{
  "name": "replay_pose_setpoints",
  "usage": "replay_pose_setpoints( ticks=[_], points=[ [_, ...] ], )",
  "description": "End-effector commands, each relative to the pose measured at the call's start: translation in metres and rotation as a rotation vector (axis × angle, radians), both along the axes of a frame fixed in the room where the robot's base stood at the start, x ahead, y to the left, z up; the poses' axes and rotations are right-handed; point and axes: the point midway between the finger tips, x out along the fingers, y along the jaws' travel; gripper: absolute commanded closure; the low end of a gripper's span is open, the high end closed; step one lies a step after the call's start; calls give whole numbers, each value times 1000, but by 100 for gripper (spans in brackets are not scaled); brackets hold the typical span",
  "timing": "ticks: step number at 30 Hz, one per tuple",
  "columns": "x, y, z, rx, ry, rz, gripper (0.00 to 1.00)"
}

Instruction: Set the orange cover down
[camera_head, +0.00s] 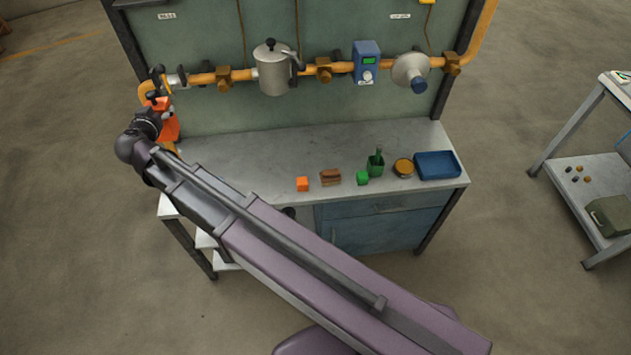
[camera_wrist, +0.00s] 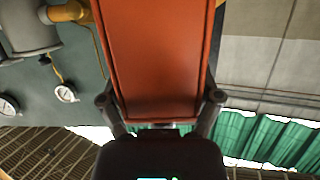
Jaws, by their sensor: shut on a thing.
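The orange cover (camera_head: 169,128) is at the left end of the workbench in the head view, beside the pipe's left end and partly hidden by my arm. In the wrist view the cover (camera_wrist: 158,60) fills the upper middle as a flat orange panel with raised edges. My gripper (camera_wrist: 160,108) has one finger on each side of the cover and is shut on it. In the head view my arm hides most of the gripper. I cannot tell whether the cover touches the pipe or the bench.
The grey bench top (camera_head: 240,158) has clear room at left and centre. A yellow pipe (camera_head: 200,79) runs behind.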

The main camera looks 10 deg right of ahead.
Motion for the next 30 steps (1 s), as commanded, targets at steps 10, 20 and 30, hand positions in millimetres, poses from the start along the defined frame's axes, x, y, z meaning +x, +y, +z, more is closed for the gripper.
replay_pose_setpoints(
  ticks=[10, 20, 30],
  points=[
    [0, 1, -31, -1, 0, 1, 76],
    [-1, 1, -31, 0, 0, 2, 76],
    [-3, 4, -30, 0, 0, 6, 76]
  ],
)
